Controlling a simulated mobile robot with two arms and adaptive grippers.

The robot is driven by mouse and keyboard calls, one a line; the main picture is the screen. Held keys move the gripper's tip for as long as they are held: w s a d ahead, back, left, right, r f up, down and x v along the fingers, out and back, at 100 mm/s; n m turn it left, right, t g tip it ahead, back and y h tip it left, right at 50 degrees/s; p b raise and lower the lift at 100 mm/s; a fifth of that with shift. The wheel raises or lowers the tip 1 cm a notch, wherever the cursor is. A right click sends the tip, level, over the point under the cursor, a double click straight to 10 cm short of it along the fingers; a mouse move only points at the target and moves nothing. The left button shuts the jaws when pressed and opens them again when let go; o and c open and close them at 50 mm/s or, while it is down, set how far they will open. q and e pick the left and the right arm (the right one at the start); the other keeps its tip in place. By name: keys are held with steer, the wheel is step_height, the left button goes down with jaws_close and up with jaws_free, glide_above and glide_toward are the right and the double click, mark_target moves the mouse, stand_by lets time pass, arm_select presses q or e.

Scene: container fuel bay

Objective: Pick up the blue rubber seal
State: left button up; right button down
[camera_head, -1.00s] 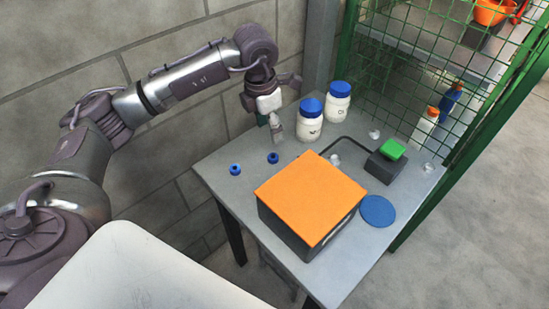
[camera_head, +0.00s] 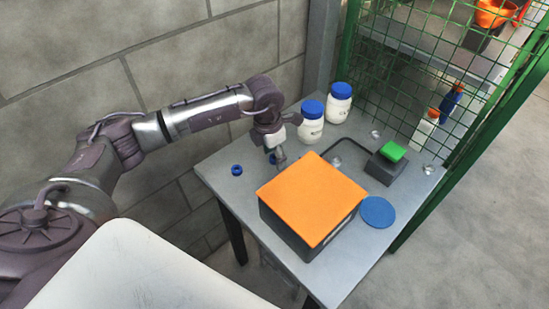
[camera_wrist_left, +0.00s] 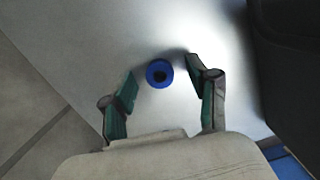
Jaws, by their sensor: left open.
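A small blue ring with a dark centre, which looks like the blue rubber seal (camera_wrist_left: 152,68), lies on the grey table in the left wrist view. It sits between and just ahead of the two fingertips of my left gripper (camera_wrist_left: 163,79). The fingers are open and apart from the ring. My right gripper is not in view.
The orange-topped dark box (camera_head: 312,192) stands close in front of the gripper. Two white jars with blue lids (camera_head: 311,128) stand behind and to the right. A blue disc (camera_head: 378,212) and a green-topped block (camera_head: 390,153) are further right on the grey table (camera_head: 358,262).

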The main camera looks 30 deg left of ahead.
arm_select(q)
steer(key=c, duration=0.9)
steer(key=shift+r, duration=0.15)
